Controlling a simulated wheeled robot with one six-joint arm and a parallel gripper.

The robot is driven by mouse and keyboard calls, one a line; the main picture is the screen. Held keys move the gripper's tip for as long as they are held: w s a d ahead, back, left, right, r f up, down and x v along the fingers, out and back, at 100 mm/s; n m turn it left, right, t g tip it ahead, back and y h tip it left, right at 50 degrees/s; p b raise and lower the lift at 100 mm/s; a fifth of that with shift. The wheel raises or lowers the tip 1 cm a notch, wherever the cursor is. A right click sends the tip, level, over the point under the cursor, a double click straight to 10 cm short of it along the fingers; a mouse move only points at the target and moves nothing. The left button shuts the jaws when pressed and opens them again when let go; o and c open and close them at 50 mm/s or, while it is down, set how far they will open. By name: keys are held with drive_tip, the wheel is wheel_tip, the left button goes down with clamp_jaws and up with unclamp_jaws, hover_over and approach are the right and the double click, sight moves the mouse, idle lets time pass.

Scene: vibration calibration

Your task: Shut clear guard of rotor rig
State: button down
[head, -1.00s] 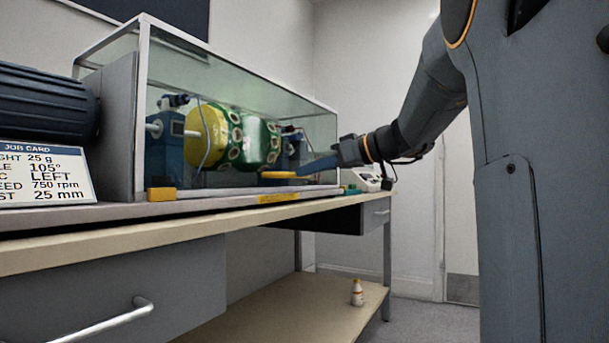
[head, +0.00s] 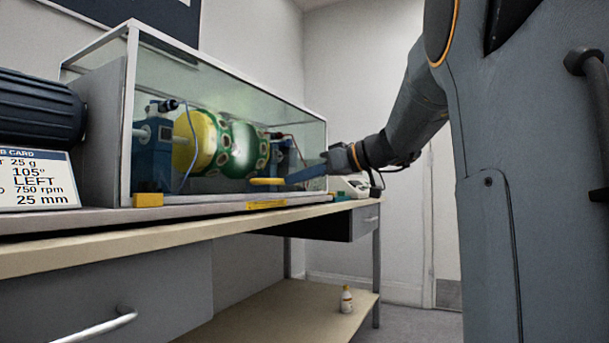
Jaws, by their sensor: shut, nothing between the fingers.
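The clear guard (head: 165,85) of the rotor rig is a long transparent box with pale metal edges. It stands over the yellow and green rotor (head: 205,143), its lower edge close to the rig's base (head: 90,218). I cannot tell whether any gap is left there. A yellow handle (head: 267,182) shows low on the front side. My gripper (head: 289,180) is shut and empty, its blue-grey fingertips at the right end of this handle. Whether they touch it is unclear.
A ribbed dark motor (head: 38,108) and a job card (head: 35,180) are at the left. A yellow block (head: 148,200) sits at the guard's front left corner. A pale instrument (head: 350,186) stands behind my gripper. A small bottle (head: 346,299) stands on the lower shelf.

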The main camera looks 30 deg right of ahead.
drive_tip(key=s+d+f+p, duration=0.3)
drive_tip(key=s+d+f, duration=0.2)
drive_tip(key=s, duration=0.2)
drive_tip(key=s+a+f+m+g+h, duration=0.25)
drive_tip(key=a+f, duration=0.25)
drive_tip(key=f, duration=0.6)
drive_tip(key=s+a+f+m+g+h, duration=0.15)
drive_tip(key=a+f+m+g, duration=0.35)
drive_tip(key=f, duration=0.7)
drive_tip(key=s+a+f+g+h, duration=0.1)
drive_tip(key=s+a+f+h, duration=0.25)
drive_tip(key=s+f, duration=0.4)
drive_tip(key=s+a+f+g+h, duration=0.15)
drive_tip(key=s+a+f, duration=0.3)
drive_tip(key=f, duration=0.55)
drive_tip(key=s+a+r+n+g+y+p, duration=0.2)
drive_tip(key=s+a+r+n+p, duration=0.55)
drive_tip(key=s+a+r, duration=1.1)
drive_tip(key=d+r+m+h+p, duration=0.1)
drive_tip(key=d+r+m+p, duration=0.2)
drive_tip(key=d+r+p, duration=0.6)
drive_tip(key=d+r+m+h+p, duration=0.1)
drive_tip(key=d+r+m+p, duration=0.3)
drive_tip(key=p, duration=2.5)
drive_tip(key=d+r, duration=0.3)
drive_tip(key=r, duration=0.3)
drive_tip(key=d+r, duration=0.3)
drive_tip(key=r, duration=0.4)
drive_tip(key=shift+s+r+m, duration=0.25)
drive_tip(key=shift+r+m, duration=0.05)
